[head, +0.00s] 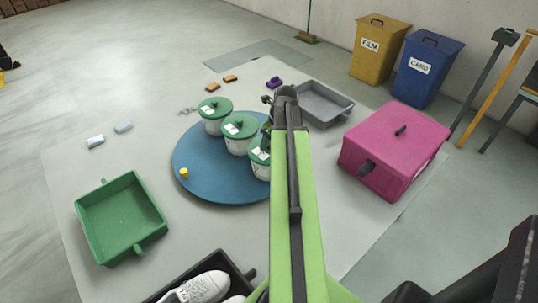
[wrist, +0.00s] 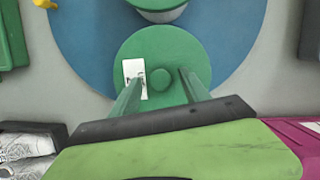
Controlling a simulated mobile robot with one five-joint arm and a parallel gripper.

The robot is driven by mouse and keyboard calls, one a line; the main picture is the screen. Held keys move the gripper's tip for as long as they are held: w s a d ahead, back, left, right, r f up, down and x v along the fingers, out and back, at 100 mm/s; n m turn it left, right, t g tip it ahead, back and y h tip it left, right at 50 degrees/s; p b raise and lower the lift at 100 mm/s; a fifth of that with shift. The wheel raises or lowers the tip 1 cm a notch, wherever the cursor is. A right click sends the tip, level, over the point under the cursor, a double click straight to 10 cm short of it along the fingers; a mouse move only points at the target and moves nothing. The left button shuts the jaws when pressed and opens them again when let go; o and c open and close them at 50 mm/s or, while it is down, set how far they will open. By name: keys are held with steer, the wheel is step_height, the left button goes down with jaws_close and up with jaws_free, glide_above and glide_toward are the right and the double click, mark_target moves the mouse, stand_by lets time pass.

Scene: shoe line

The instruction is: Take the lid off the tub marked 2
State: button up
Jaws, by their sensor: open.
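Three white tubs with green lids stand in a row on a round blue mat (head: 220,182) in the head view: a far tub (head: 215,113), a middle tub (head: 238,133) and a near tub (head: 259,156), partly hidden by my arm. Each has a white label; I cannot read a 2 on any. In the wrist view my gripper (wrist: 160,77) is open over one green lid (wrist: 165,42), apparently the near tub's. Its round knob (wrist: 162,79) appears between the two fingers, with a white label (wrist: 133,72) beside the left finger. Contact cannot be told.
A yellow peg (head: 184,174) stands on the blue mat. A green tray (head: 120,218) is at left, a grey tray (head: 324,104) behind, a pink box (head: 395,150) at right and a dark tray with white shoes (head: 203,287) in front.

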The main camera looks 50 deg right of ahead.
steer(key=shift+f, duration=0.1)
jaws_close()
stand_by(0.3)
steer(key=shift+r+p, duration=0.45)
steer(key=shift+p, duration=0.2)
step_height(320, 180, up, 4)
steer(key=p, duration=0.3)
steer(key=shift+f+p, duration=0.1)
steer(key=shift+p, duration=0.25)
steer(key=s+d+r+p, duration=0.6)
steer(key=s+d, duration=0.2)
steer(key=shift+d+r, duration=0.15)
steer(key=shift+d, duration=0.1)
